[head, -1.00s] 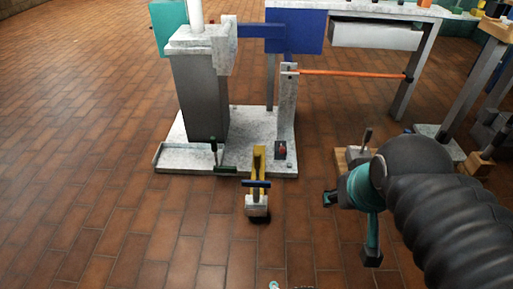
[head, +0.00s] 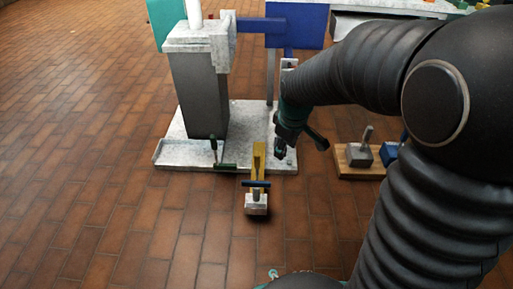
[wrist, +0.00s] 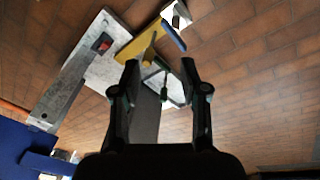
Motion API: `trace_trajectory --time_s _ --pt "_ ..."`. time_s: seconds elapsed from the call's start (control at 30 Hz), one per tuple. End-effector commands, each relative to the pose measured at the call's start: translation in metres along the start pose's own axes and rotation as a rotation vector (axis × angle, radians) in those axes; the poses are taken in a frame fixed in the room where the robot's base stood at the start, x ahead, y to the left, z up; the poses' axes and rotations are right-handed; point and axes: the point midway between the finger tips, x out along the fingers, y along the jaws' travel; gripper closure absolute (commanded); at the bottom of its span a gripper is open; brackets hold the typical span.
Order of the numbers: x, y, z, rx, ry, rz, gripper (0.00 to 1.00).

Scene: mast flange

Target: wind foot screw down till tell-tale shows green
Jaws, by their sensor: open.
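The foot screw has a blue cross bar (head: 256,183) on a yellow arm (head: 259,158), above a pale foot block (head: 256,204). In the wrist view the blue bar (wrist: 173,35) and yellow arm (wrist: 140,42) are at the top. I cannot tell whether the foot touches the floor. The tell-tale (wrist: 102,42) shows red in a dark box on the base plate; my gripper hides it in the head view. My gripper (head: 282,152) is open and empty, pointing down, right of the yellow arm. In the wrist view my fingers (wrist: 160,72) are spread, apart from the blue bar.
The grey mast column (head: 203,95) rises behind. A wooden board (head: 352,170) with a grey block lies to the right. The floor in front is clear.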

Motion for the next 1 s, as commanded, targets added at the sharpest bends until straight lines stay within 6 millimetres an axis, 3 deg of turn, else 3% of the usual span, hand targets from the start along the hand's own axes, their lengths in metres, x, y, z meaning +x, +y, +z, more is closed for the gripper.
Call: trace_trajectory --time_s 0.23,0.5,0.7,1.0 --pt "0.084 -0.002 -0.044 -0.262 -0.062 -0.074 0.56" --pt "0.172 -0.018 -0.070 -0.506 -0.103 -0.145 0.56" --pt "0.205 -0.027 -0.074 -0.594 -0.115 -0.170 0.56" --pt "0.225 -0.031 -0.073 -0.609 -0.115 -0.174 0.56"
